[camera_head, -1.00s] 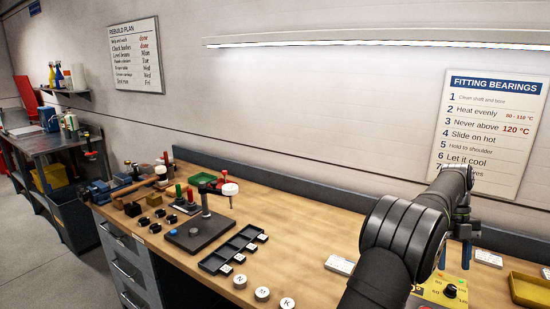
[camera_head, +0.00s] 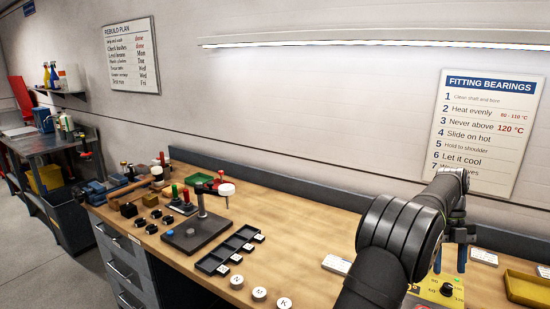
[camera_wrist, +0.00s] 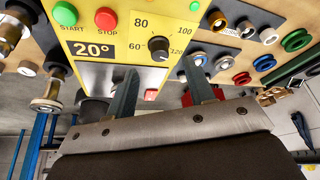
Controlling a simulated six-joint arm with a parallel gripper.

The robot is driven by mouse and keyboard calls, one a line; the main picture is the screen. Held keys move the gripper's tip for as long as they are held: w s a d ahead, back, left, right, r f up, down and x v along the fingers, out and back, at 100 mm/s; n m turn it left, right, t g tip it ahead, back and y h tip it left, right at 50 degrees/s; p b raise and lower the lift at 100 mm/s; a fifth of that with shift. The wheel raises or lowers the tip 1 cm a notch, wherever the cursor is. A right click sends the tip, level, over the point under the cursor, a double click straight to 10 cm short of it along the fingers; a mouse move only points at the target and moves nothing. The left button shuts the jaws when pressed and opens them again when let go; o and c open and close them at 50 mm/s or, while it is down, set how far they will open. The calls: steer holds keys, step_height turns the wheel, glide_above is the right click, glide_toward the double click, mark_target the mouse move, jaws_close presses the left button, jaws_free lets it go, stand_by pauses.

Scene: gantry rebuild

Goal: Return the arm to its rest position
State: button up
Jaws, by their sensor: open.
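My arm reaches in from the bottom right of the head view, over the right part of the wooden bench (camera_head: 330,225). My gripper (camera_head: 450,268) hangs at its end, pointing down near a yellow control panel (camera_head: 428,294). In the wrist view my gripper (camera_wrist: 161,68) shows two separated fingers with nothing between them. The yellow panel (camera_wrist: 105,48) lies beyond the fingertips, with a dial, a green START button, a red STOP button and a "20°" display. I cannot tell the exact gap between the fingers and the panel.
A yellow tray (camera_head: 525,287) is at the right. White round pieces marked with letters (camera_head: 260,293), a black compartment tray (camera_head: 211,264) and a dark stand (camera_head: 196,234) occupy the left part. Bench surface between them and my arm is mostly clear. Rings (camera_wrist: 241,78) sit beside the panel.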

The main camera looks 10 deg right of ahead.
mark_target(448, 286)
steer(key=x, duration=0.5)
steer(key=shift+w+r+n, duration=0.1)
steer(key=shift+n, duration=0.4)
steer(key=n+h, duration=0.1)
steer(key=n, duration=0.2)
steer(key=shift+a+n+h, duration=0.15)
steer(key=shift+n+h, duration=0.25)
steer(key=n+h, duration=0.1)
steer(key=n, duration=0.1)
steer(key=n+h, duration=0.1)
steer(key=n, duration=0.2)
steer(key=shift+a+n+t, duration=0.15)
steer(key=shift+n+t, duration=0.15)
steer(key=n, duration=0.1)
steer(key=n+t+h, duration=0.1)
steer(key=n, duration=0.2)
steer(key=shift+s+n+t, duration=0.25)
steer(key=shift+n+t, duration=0.05)
steer(key=shift+n, duration=0.1)
steer(key=n+t, duration=0.1)
steer(key=n, duration=0.1)
steer(key=n+t, duration=0.1)
steer(key=n, duration=0.2)
steer(key=shift+s+a+h, duration=0.1)
steer(key=shift+h, duration=0.3)
steer(key=shift+n, duration=0.3)
